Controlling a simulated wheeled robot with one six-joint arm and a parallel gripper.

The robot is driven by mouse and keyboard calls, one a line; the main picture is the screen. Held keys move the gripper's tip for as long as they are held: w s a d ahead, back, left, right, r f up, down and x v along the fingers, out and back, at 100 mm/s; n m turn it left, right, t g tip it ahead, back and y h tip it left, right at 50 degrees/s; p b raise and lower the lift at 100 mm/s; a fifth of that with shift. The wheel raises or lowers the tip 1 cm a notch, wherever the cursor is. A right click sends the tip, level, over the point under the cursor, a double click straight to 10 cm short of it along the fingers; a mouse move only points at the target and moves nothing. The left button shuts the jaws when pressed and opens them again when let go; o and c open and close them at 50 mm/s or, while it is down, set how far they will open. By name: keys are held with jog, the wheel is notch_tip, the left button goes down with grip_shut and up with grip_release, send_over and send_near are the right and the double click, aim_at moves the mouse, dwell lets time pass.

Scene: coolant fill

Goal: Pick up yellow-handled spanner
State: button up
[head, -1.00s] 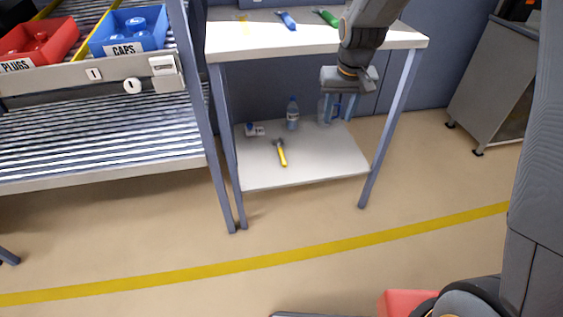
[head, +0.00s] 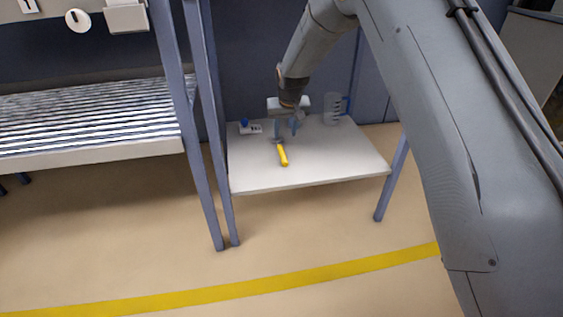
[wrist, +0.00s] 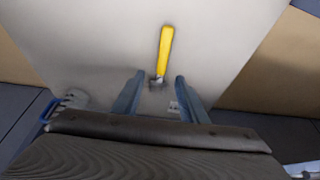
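The yellow-handled spanner (head: 283,155) lies on the white lower shelf (head: 255,175), handle toward the front edge. Its grey head is partly hidden by my gripper in the head view, so its shape is unclear. In the wrist view the yellow handle (wrist: 165,48) points away from my gripper (wrist: 160,78). The gripper is open and empty, with its two blue-grey fingers to either side of the head end. In the head view my gripper (head: 286,130) is over the back end of the spanner. I cannot tell the exact height gap.
A clear jug (head: 332,109) with a blue handle stands at the back right of the shelf. A small white and blue item (head: 249,127) is at the back left. Table legs (head: 219,170) stand at the left. The shelf's front is clear.

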aim_at(281, 149)
jog(key=f, duration=0.1)
jog(key=w+a+f+b, duration=0.1)
jog(key=f, duration=0.1)
jog(key=shift+w+a+f+b, duration=0.15)
jog(key=shift+w+a+b, duration=0.15)
jog(key=shift+w+a, duration=0.1)
jog(key=shift+b+x, duration=0.5)
jog(key=shift+x, duration=0.7)
jog(key=shift+d+b+x, duration=0.2)
jog(key=shift+b+x, duration=0.65)
jog(key=shift+x, duration=0.45)
jog(key=shift+d+b+x, duration=0.25)
jog(key=shift+b+x, duration=0.55)
jog(key=shift+x, duration=0.5)
jog(key=shift+s, duration=0.1)
jog(key=shift+c, duration=0.4)
grip_shut()
